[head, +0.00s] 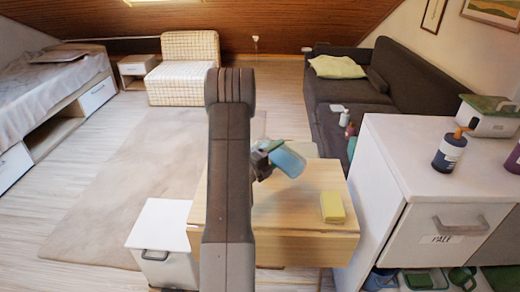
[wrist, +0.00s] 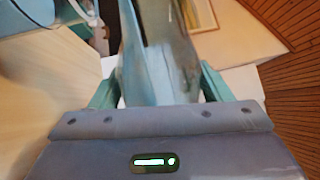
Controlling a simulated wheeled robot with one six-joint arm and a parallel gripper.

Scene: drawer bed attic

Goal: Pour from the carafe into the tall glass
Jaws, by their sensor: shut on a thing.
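A light blue vessel, which I take for the carafe (head: 290,161), is held strongly tilted above the wooden table in the head view. My gripper (head: 262,160) is at its left side, partly hidden by my arm. In the wrist view a bluish, see-through part of the carafe (wrist: 158,65) stands between the green fingers of my gripper (wrist: 158,88), which are shut on it. I cannot make out the tall glass for sure; my arm and the carafe cover part of the table. Whether any liquid flows cannot be seen.
A yellow block (head: 333,207) lies on the wooden table (head: 290,222) at the right. A white cabinet (head: 400,160) with a pump bottle (head: 449,151) stands close on the right. A white bin (head: 160,243) stands at the left. Floor and rug (head: 125,195) are open beyond.

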